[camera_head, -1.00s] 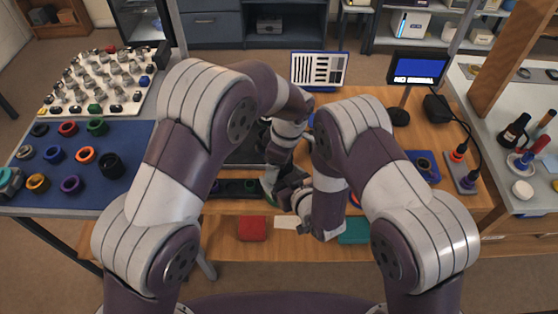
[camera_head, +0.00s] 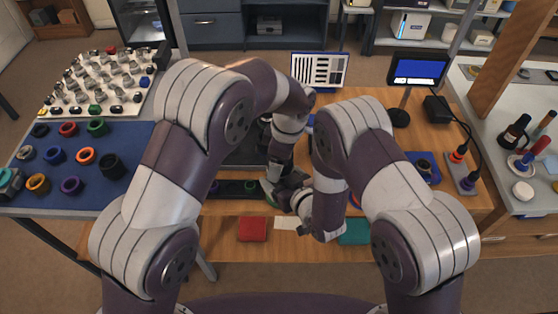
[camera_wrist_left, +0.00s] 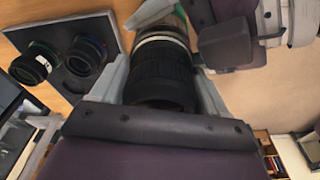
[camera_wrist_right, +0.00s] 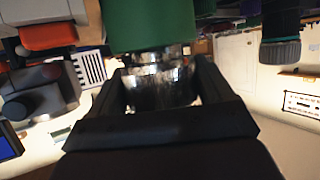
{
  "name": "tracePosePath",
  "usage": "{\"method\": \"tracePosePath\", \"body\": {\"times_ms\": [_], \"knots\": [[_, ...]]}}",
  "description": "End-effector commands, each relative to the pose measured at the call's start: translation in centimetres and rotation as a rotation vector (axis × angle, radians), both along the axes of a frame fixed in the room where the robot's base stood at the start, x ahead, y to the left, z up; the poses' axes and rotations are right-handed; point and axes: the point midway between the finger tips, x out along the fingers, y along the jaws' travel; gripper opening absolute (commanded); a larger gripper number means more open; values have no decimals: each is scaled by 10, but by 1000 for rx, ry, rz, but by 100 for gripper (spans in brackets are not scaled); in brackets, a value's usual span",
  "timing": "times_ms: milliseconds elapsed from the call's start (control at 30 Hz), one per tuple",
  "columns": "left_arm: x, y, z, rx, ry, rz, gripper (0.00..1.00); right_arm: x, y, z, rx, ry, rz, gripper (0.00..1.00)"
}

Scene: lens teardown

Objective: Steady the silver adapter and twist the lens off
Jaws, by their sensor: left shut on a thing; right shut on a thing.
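In the left wrist view my left gripper (camera_wrist_left: 163,78) is shut around a black ribbed lens (camera_wrist_left: 160,72). A silver ring (camera_wrist_left: 160,33) shows at the lens's far end. In the right wrist view my right gripper (camera_wrist_right: 158,82) is shut on the shiny silver adapter (camera_wrist_right: 155,88). A green cylindrical part (camera_wrist_right: 150,24) sits directly against the adapter at the top. In the head view both grippers meet close together over the bench's front, and my arms hide most of the lens and adapter.
A dark holder with two lens-like parts (camera_wrist_left: 85,55) lies beside the left gripper. A blue mat (camera_head: 130,143) with several coloured rings is at left, and a small screen (camera_head: 418,69) stands at back right. Red and teal pads lie on the lower shelf.

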Motion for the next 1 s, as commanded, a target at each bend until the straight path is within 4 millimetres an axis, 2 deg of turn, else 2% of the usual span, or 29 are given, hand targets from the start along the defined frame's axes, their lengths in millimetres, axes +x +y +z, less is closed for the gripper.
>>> {"method": "tracePosePath", "body": {"times_ms": [433, 467, 500, 533, 767, 1000], "knots": [[0, 0, 8, -1, -1, -1, 32, 0, 0, 0, 0, 0, 0, 32], [1, 0, 8, -2, -3, 0, 32, 0, 0, 0, 0, 0, 0, 84], [1, 0, 8, -2, -3, 0, 32, 0, 0, 0, 0, 0, 0, 96], [1, 0, 8, -2, -3, 0, 32, 0, 0, 0, 0, 0, 0, 100], [0, 0, 8, -2, -2, 0, 32, -1, -1, 1, 0, 0, 0, 100], [0, 0, 7, -2, -2, 0, 32, -19, -11, 15, 0, 0, -1, 100]]}}
